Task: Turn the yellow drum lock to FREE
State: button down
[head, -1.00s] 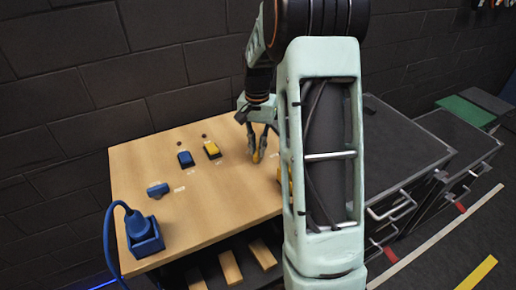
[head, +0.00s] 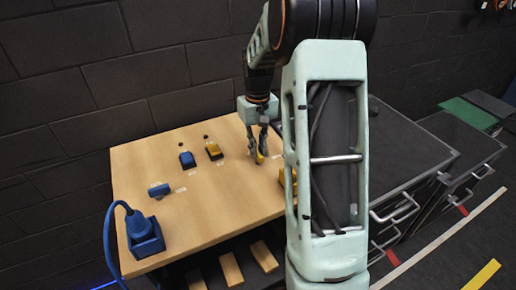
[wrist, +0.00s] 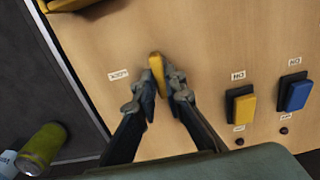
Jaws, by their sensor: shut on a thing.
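The yellow drum lock (wrist: 156,66) shows in the wrist view as a narrow yellow handle on the wooden board, beside a small label that appears to read LOCK. In the head view its yellow tip (head: 260,158) shows just below the fingers. My gripper (wrist: 163,88) is shut on the handle, one finger on each side, and it points down at the board in the head view (head: 258,151). The fingers hide the handle's lower part. I cannot make out a FREE mark.
A yellow switch (head: 214,151) and a blue switch (head: 187,159) stand left of my gripper. A blue handle (head: 159,191) and a corded blue block (head: 144,238) are farther left. Another yellow part (head: 283,177) is partly behind my arm. The board's middle (head: 215,205) is clear.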

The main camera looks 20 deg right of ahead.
dwell(0.4)
jog(key=shift+r, duration=0.1)
jog(key=c, duration=2)
grip_release()
notch_tip(320, 180, up, 12)
